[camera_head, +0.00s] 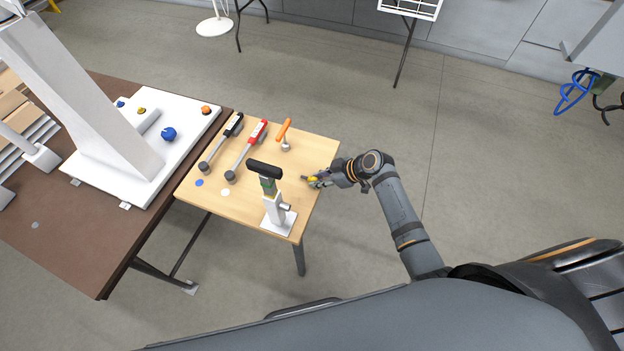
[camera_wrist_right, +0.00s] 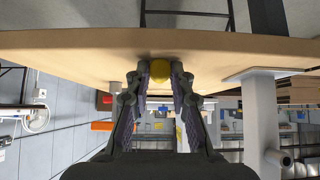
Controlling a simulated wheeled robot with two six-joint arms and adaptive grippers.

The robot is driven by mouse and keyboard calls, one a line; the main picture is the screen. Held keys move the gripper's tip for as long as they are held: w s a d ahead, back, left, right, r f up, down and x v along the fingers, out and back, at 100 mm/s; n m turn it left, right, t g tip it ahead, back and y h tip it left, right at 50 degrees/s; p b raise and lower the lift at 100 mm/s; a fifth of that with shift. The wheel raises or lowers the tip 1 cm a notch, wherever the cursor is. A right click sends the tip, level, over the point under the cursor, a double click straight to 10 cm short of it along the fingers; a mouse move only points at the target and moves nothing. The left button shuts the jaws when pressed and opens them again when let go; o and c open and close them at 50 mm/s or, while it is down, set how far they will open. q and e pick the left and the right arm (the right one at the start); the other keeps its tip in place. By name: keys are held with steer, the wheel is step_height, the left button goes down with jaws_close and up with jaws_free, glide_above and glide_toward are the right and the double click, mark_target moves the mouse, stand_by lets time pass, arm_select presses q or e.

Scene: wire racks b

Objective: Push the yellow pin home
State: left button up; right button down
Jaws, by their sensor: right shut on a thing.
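A small round yellow piece, which looks like the head of the yellow pin (camera_head: 312,180), sits at the right edge of the small wooden table. My right gripper (camera_head: 318,181) reaches it from the right and is shut on it. In the right wrist view the yellow head (camera_wrist_right: 160,69) is between my two fingertips (camera_wrist_right: 160,76), against the pale wooden surface. The pin's shaft, if any, is hidden, so I cannot tell how deep it sits. My left gripper is not in view.
A white board (camera_head: 190,150) with coloured knobs lies left.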

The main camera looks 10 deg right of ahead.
steer(key=shift+r+p, duration=2.7)
steer(key=shift+r, duration=0.35)
